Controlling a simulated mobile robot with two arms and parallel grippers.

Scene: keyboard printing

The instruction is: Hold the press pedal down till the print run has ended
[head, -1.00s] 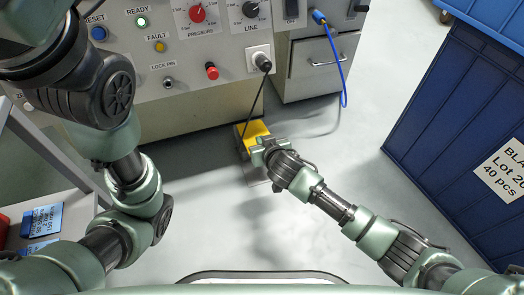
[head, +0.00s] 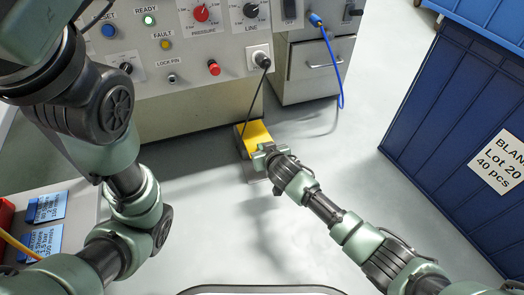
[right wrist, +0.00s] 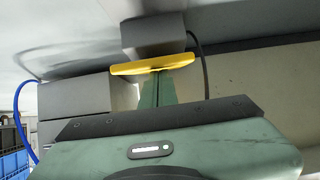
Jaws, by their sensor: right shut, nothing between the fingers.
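The press pedal (head: 257,132) is a yellow plate on a grey base, on the floor at the foot of the machine (head: 190,118). My right gripper (head: 262,158) is at the pedal's near end in the head view. In the right wrist view its shut, empty green fingers (right wrist: 157,88) reach the yellow pedal plate (right wrist: 152,65) and appear to touch it. I cannot tell how far the pedal is pressed. The green READY lamp (head: 148,20) looks lit; the FAULT lamp (head: 165,45) is amber. My left gripper is out of view.
A black cable (head: 255,105) runs from the panel down behind the pedal. A blue crate (head: 440,130) labelled as blanks stands at the right. A grey surface with blue cards (head: 47,207) is at the lower left. The floor between is clear.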

